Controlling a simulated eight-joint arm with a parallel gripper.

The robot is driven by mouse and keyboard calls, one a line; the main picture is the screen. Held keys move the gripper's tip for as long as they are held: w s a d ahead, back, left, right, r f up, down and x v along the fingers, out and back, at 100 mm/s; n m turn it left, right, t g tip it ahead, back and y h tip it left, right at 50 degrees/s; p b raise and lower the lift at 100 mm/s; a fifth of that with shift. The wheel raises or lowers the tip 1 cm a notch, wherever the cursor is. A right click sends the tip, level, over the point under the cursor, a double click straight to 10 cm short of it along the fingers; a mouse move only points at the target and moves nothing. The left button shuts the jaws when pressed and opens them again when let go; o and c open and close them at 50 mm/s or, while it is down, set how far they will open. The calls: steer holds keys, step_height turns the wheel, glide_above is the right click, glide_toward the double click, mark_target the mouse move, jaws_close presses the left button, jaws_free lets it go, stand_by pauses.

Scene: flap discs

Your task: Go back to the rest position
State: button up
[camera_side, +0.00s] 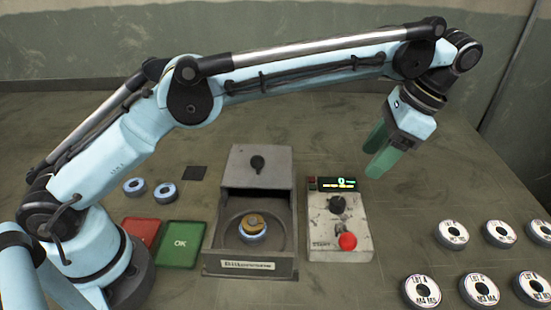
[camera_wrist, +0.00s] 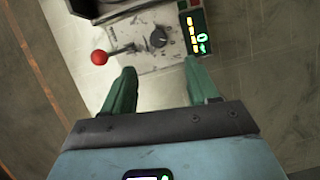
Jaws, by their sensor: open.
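My gripper (camera_side: 378,160) hangs above the table, right of and above the control box in the side view. In the wrist view its two green fingers (camera_wrist: 164,80) are apart with nothing between them. The control box (camera_side: 325,232) has a red ball lever, a dark knob and a lit display; it also shows ahead of the fingers in the wrist view (camera_wrist: 145,58). A flap disc (camera_side: 252,229) with a brown centre sits in the open grey machine (camera_side: 225,255), whose lid is raised.
Several labelled discs (camera_side: 452,234) lie at the right. Two blue-rimmed discs (camera_side: 165,191) lie at the left, near a dark square (camera_side: 194,173). A green OK tray (camera_side: 180,244) and a red tray (camera_side: 142,231) stand left of the machine. The table between my gripper and the labelled discs is clear.

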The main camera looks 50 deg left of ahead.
steer(key=s+a+r+n+t+h, duration=0.2)
steer(key=a+r, duration=0.1)
steer(key=a, duration=0.3)
steer(key=s+a+r+n+t+h, duration=0.1)
steer(key=s+a+r+n+t, duration=0.15)
steer(key=a, duration=0.35)
steer(key=s+a+f+n+t, duration=0.1)
steer(key=s+a+f+n, duration=0.1)
steer(key=s+a, duration=0.1)
steer(key=s+a+f+n+t, duration=0.2)
steer(key=s+a+f, duration=0.1)
steer(key=s, duration=0.1)
steer(key=s+a+f+n+t, duration=0.2)
steer(key=s+a, duration=0.1)
steer(key=s, duration=0.1)
steer(key=shift+a+f+h, duration=0.25)
steer(key=shift+f+h, duration=0.05)
steer(key=shift+f, duration=0.1)
steer(key=shift+w, duration=0.1)
